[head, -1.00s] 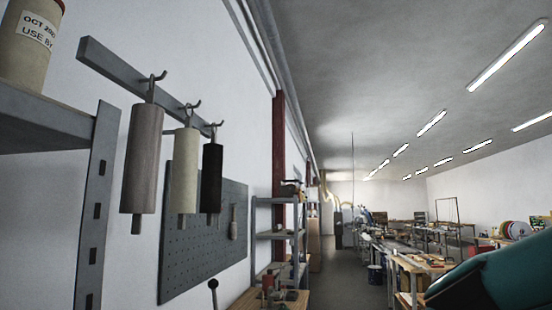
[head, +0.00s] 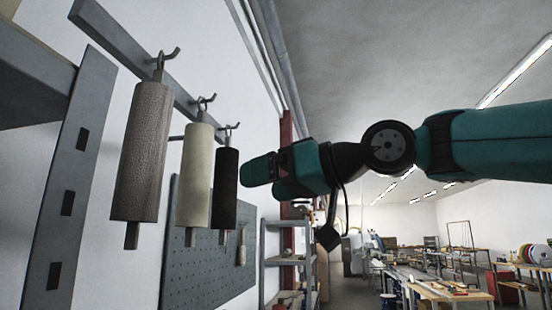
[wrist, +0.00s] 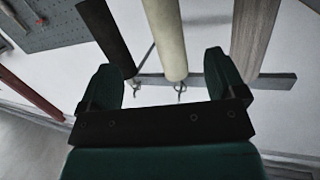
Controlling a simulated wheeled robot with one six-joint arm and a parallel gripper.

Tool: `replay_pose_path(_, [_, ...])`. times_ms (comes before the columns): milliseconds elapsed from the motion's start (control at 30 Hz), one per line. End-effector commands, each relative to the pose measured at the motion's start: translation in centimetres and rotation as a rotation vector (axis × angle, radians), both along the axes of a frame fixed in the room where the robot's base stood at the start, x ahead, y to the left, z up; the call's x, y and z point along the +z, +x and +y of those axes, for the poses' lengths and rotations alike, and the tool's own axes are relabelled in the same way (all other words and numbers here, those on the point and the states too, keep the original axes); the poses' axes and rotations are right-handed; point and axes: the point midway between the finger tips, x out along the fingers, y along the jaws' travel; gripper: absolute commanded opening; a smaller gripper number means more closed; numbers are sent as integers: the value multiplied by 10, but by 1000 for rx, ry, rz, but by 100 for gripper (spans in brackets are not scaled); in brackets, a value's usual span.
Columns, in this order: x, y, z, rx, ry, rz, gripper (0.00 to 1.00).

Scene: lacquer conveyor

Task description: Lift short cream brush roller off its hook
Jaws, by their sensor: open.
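The cream brush roller (head: 194,180) hangs upright from the middle hook (head: 207,102) on a grey wall rail, between a grey-brown roller and a black roller. In the wrist view the cream roller (wrist: 166,35) appears upside down, in line with the gap between my fingers. My gripper (head: 257,172) is open and empty, to the right of the black roller in the head view. In the wrist view both fingers of my gripper (wrist: 163,68) show. I cannot tell how far the roller is from the fingertips; they do not appear to touch it.
The black roller (head: 225,185) hangs close beside the cream one; the larger grey-brown roller (head: 141,150) hangs on the other side. A grey shelf post (head: 67,200) stands at left. A pegboard (head: 208,265) is on the wall behind. The aisle at right is open.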

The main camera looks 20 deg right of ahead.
Motion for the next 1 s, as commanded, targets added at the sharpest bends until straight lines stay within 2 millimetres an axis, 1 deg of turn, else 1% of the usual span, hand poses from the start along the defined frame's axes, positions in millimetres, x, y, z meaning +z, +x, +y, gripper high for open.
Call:
replay_pose_path(33, [17, -2, -4, -2, 11, -56, 89])
replay_pose_path(100, [36, -6, -6, 3, 23, -110, 89])
replay_pose_path(200, [50, -8, -5, 11, 31, -149, 89])
replay_pose_path(233, [52, -7, -4, 14, 32, -153, 89])
replay_pose_path(367, [55, 2, 6, 19, 34, -154, 89])
replay_pose_path(467, [54, 13, 19, 23, 32, -151, 89])
replay_pose_path(800, [56, 69, 65, 18, 31, -148, 89])
replay_pose_path(1000, [55, 97, 91, 16, 31, -149, 89])
